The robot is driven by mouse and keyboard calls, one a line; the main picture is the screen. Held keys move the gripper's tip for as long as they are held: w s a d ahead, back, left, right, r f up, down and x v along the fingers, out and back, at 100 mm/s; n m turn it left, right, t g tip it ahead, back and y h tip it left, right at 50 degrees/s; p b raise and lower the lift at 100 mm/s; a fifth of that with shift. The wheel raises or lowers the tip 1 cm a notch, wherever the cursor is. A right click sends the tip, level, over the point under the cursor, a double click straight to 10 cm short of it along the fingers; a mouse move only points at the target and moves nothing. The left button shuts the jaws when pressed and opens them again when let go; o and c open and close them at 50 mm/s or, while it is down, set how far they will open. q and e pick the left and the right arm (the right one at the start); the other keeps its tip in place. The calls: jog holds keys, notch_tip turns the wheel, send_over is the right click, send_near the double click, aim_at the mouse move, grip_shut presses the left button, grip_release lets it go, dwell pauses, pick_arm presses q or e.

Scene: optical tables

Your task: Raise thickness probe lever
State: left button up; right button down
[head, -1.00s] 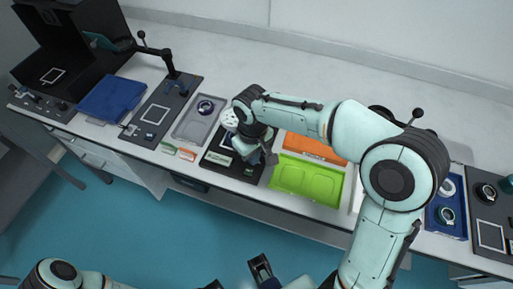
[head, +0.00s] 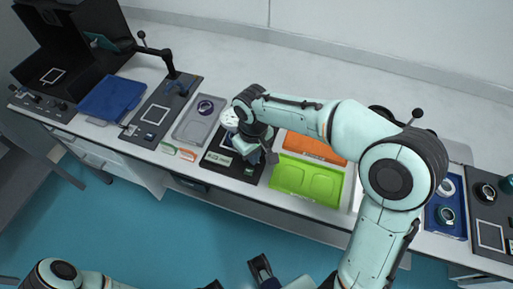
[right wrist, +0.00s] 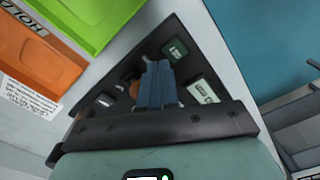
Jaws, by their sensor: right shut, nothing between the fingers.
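The thickness probe stands on a black base (head: 212,161), with a round white dial (head: 229,119) at its back left. My right gripper (head: 267,158) is shut and empty over the right part of this base. The right wrist view shows its bluish-grey fingers (right wrist: 157,88) together, over the black base (right wrist: 178,30) between small display boxes. A small orange-brown part (right wrist: 134,89) shows beside the fingers. I cannot make out the lever, and the gripper and forearm hide part of the probe. I cannot tell whether the fingers touch anything. Only part of my left arm shows at the bottom left.
A green tray (head: 308,196) and an orange tray (head: 312,146) lie right of the base. A grey tray (head: 187,133) with a dark ring lies to its left, with small red and green labelled pieces nearby. Free white tabletop (head: 230,50) runs along the back.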

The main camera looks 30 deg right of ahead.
jog(key=shift+w+d+p, duration=0.35)
jog(key=shift+w+d, duration=0.2)
jog(key=shift+d, duration=0.15)
jog(key=shift+w+d+f+p, duration=0.2)
jog(key=shift+w+d+p, duration=0.2)
jog(key=shift+d, duration=0.25)
pick_arm(q)
jog(key=shift+w+r, duration=0.2)
jog(key=shift+r, duration=0.6)
pick_arm(e)
jog(key=shift+w+d, duration=0.1)
jog(key=shift+w, duration=0.05)
jog(key=shift+r, duration=0.15)
jog(key=shift+r, duration=0.15)
jog(key=shift+a+r, duration=0.2)
jog(key=shift+s+a+r+p, duration=0.1)
jog(key=shift+a+r+p, duration=0.05)
jog(key=shift+r+p, duration=0.85)
jog(key=shift+s+a+r+p, duration=0.15)
jog(key=shift+r+p, duration=0.6)
jog(key=shift+r, duration=0.45)
jog(key=shift+s+a+r+p, duration=0.1)
jog(key=shift+a+r+p, duration=0.05)
jog(key=shift+r+p, duration=0.85)
pick_arm(q)
jog(key=r, duration=0.1)
jog(key=w+r, duration=0.1)
jog(key=r, duration=0.3)
jog(key=shift+w+r, duration=0.2)
jog(key=shift+w, duration=0.2)
